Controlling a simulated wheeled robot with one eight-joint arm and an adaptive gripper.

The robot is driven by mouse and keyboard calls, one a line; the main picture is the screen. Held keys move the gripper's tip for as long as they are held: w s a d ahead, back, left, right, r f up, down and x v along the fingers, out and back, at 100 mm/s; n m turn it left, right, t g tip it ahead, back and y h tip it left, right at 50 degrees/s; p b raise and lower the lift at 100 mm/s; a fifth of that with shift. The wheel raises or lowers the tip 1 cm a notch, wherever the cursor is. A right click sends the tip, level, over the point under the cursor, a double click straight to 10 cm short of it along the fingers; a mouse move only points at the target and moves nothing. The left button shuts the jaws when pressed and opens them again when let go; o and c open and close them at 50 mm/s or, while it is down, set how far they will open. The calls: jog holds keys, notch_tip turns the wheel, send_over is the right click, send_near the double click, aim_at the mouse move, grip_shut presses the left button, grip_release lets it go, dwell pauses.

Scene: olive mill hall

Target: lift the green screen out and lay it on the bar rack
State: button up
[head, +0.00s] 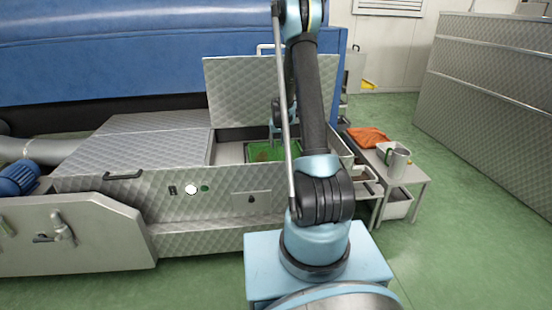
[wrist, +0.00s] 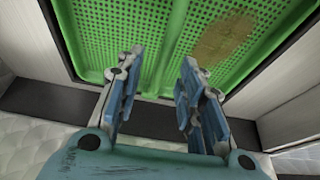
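The green screen (head: 259,151) is a perforated green panel lying in the open bay of the metal machine, partly hidden by my arm in the head view. In the wrist view the green screen (wrist: 205,35) fills the upper middle, with a raised rib and a brownish patch on it. My gripper (wrist: 160,75) is open, its two blue-padded fingers apart at the screen's near edge, with the rib seen between the tips. I cannot tell whether the fingers touch it. I cannot make out the bar rack.
The machine's lid (head: 243,90) stands open behind the bay. A dark ledge (wrist: 45,100) borders the screen. Green floor is clear at right.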

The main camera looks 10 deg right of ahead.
aim_at(276, 147)
jog(key=shift+a+x, duration=0.2)
jog(key=shift+x, duration=2.5)
jog(key=shift+w, duration=0.15)
grip_shut()
